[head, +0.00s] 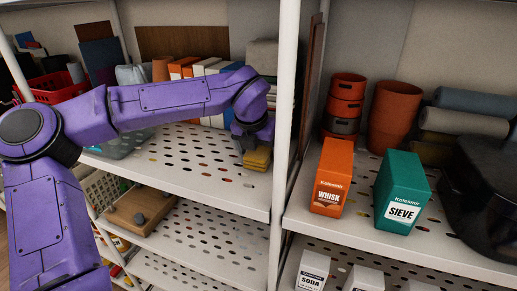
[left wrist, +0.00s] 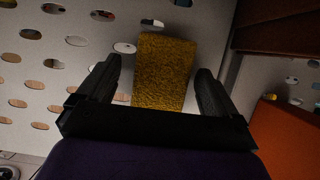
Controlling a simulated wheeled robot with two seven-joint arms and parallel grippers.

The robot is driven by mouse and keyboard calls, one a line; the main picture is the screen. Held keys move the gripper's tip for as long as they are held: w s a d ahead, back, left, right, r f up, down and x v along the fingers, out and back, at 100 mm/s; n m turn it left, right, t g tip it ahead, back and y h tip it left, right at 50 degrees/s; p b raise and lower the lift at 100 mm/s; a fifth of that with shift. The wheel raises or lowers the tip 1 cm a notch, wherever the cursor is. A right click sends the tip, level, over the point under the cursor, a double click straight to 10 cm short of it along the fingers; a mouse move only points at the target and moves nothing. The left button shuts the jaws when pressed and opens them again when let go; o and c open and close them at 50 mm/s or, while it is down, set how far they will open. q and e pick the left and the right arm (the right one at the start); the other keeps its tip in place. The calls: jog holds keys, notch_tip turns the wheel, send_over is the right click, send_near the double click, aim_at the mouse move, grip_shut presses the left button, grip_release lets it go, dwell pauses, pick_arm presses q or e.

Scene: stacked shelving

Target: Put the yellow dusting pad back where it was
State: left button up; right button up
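The yellow dusting pad (head: 258,158) is on the perforated white middle shelf, near the upright post at the shelf's right end. My left gripper (head: 252,138) reaches down over it from above. In the left wrist view the textured yellow pad (left wrist: 164,72) lies between the two black fingers of my left gripper (left wrist: 158,82). The fingers are open, with a visible gap on each side of the pad. The near end of the pad is hidden by the gripper's black body. My right gripper does not show.
A white post (head: 284,120) stands close right of the pad. Beyond it are an orange whisk box (head: 333,178) and a green sieve box (head: 402,190). Several upright boxes or books (head: 205,72) stand behind my left arm. The shelf left of the pad is mostly bare.

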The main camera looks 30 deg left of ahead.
pick_arm(q)
jog(key=shift+r, duration=0.15)
jog(key=b+v, duration=0.2)
jog(key=v, duration=0.9)
jog(key=shift+s+r, duration=0.25)
jog(key=shift+r, duration=0.1)
